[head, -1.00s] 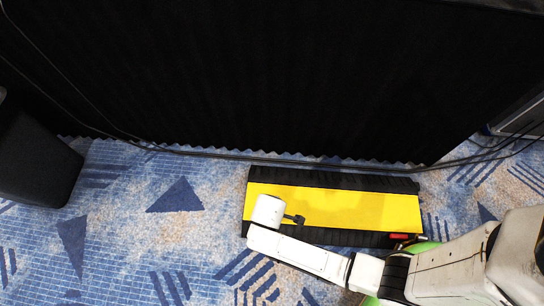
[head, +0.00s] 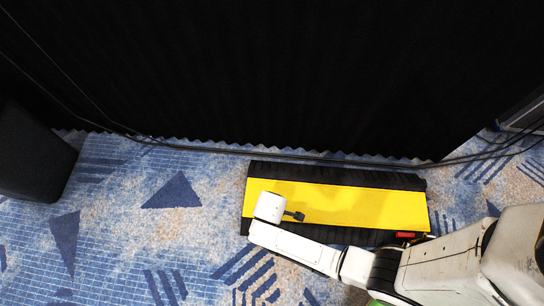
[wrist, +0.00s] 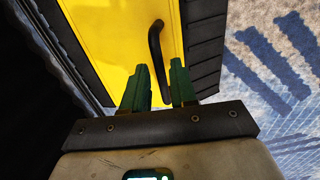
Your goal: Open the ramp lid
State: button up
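The ramp is a long black-edged unit with a yellow lid (head: 370,207) on the carpet in the head view; the lid looks flat and closed. In the wrist view the yellow lid (wrist: 100,45) fills the upper left and middle. A black bar handle (wrist: 156,45) with a bent far end is on it, near the ribbed black edge. My gripper (wrist: 161,82) has its two green fingers apart, with the handle's near end showing in the gap. I cannot tell whether they touch it. In the head view my white wrist is over the lid's left part and hides the fingers.
A black pleated curtain (head: 250,80) stands just behind the ramp, with cables (head: 200,149) along its foot. A dark box (head: 35,155) is at the far left. A small red piece (head: 407,236) shows at the ramp's front right. Blue patterned carpet (head: 110,235) is free at the left.

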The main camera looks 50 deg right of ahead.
grip_shut()
jog(key=shift+r, duration=0.1)
dwell(0.3)
